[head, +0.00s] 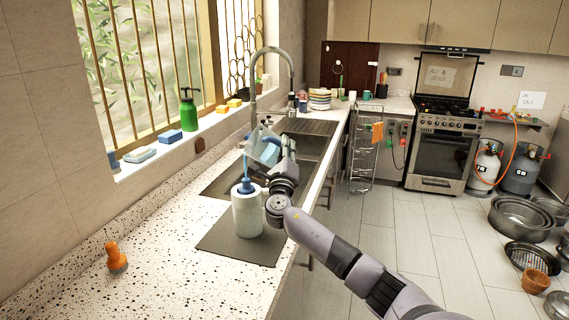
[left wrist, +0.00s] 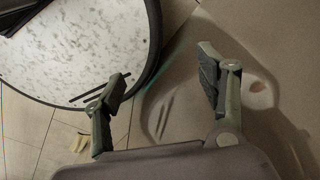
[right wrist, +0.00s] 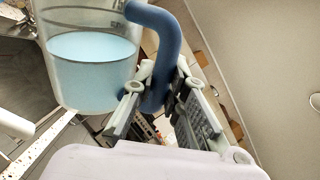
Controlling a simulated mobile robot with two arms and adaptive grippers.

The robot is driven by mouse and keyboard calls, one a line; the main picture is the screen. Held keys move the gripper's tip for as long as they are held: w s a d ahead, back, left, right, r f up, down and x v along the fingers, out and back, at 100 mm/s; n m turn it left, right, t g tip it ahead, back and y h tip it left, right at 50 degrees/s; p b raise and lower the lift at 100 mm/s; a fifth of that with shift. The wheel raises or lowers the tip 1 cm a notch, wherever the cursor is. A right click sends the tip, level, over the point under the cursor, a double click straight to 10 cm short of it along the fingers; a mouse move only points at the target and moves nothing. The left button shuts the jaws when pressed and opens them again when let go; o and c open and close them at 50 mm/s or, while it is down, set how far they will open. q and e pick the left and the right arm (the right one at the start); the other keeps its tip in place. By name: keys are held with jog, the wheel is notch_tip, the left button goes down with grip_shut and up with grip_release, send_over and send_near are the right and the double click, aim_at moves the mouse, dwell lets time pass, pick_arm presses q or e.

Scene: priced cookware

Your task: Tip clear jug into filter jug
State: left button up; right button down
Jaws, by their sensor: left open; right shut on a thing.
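The clear jug (head: 265,150) holds blue liquid and is tilted above the counter by the sink. My right gripper (head: 284,165) is shut on its blue handle (right wrist: 160,50); the jug's liquid also shows in the right wrist view (right wrist: 92,58). A thin blue streak runs from the jug down to the filter jug (head: 247,215). The filter jug is white with a blue top and stands upright on a grey mat. Its inside is hidden. My left gripper (left wrist: 165,95) is open and empty, away from both jugs.
The grey mat (head: 215,243) lies on the speckled counter (head: 160,235) beside the sink. The tall tap (head: 254,85) rises behind the jug. An orange brush (head: 116,257) stands at the left. A round speckled surface (left wrist: 75,50) shows near my left gripper.

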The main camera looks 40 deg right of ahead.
jog(key=n, duration=0.1)
jog(key=n+t, duration=0.1)
jog(key=n, duration=0.1)
jog(key=shift+w+a+t+y, duration=0.15)
jog(key=shift+a+t+y, duration=0.15)
jog(key=shift+a, duration=0.1)
pick_arm(q)
notch_tip(320, 180, up, 5)
jog(key=p, duration=0.5)
jog(key=shift+w+f, duration=0.15)
jog(key=shift+f, duration=0.05)
pick_arm(e)
jog(key=w+a+n+t+y, duration=0.3)
jog(key=a+n+t+y, duration=0.1)
jog(key=n, duration=0.8)
jog(key=shift+w+a+t+y, duration=0.3)
jog(key=shift+a+y, duration=0.45)
jog(key=shift+y, duration=0.25)
jog(key=shift+f, duration=0.15)
dwell(4.0)
